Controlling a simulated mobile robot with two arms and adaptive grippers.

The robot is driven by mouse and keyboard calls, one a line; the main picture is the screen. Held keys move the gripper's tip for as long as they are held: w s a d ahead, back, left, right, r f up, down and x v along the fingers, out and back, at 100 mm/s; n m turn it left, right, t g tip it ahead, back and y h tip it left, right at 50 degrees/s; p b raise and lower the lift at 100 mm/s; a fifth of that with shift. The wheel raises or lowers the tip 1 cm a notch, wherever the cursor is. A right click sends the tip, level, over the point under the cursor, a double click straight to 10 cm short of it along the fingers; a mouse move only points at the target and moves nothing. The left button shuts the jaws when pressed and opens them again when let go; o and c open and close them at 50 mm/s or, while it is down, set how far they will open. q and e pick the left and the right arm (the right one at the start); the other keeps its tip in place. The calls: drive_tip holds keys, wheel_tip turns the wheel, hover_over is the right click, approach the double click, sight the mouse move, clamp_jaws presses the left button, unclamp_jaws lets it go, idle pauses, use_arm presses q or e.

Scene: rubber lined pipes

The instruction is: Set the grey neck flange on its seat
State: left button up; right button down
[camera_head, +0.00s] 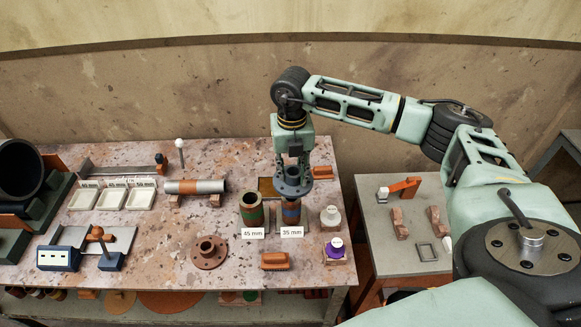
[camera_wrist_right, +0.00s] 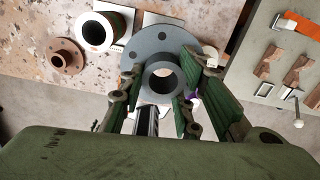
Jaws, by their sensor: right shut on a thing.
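The grey neck flange (camera_head: 293,188) is in my right gripper (camera_head: 294,162), its wide disc facing down. In the right wrist view the flange (camera_wrist_right: 153,50) shows its disc, bolt holes and round neck, with the green finger pads beside the neck. In the head view it hangs over a banded pipe piece (camera_head: 291,214) behind the "35 mm" label (camera_head: 291,232). Whether it touches that pipe I cannot tell. The wrist view hides what lies directly under the disc. My left gripper is not in view.
A green-banded pipe (camera_head: 252,209) stands close left, behind the "45 mm" label. A brown flange (camera_head: 209,252) lies front left. A white-capped pot (camera_head: 330,216) and a purple-topped one (camera_head: 335,248) stand right. A grey side table (camera_head: 385,248) holds brown blocks.

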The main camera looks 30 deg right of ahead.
drive_tip(key=shift+w, duration=0.1)
drive_tip(key=shift+w+f, duration=0.15)
drive_tip(key=shift+w, duration=0.1)
drive_tip(key=shift+w+f+b, duration=0.15)
drive_tip(key=shift+f+b, duration=0.5)
drive_tip(key=shift+f, duration=0.3)
drive_tip(key=shift+f+b, duration=0.25)
drive_tip(key=shift+b, duration=0.2)
drive_tip(key=shift+f+b, duration=0.65)
drive_tip(key=shift+f, duration=0.5)
drive_tip(key=shift+f+b, duration=0.65)
drive_tip(key=shift+b, duration=0.05)
drive_tip(key=shift+f, duration=0.1)
use_arm(q)
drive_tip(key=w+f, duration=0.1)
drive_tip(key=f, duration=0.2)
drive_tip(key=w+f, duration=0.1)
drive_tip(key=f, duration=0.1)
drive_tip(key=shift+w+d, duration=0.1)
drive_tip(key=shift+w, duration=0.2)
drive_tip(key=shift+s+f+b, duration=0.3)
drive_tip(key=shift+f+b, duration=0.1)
drive_tip(key=shift+b, duration=0.05)
use_arm(e)
drive_tip(key=shift+f, duration=0.4)
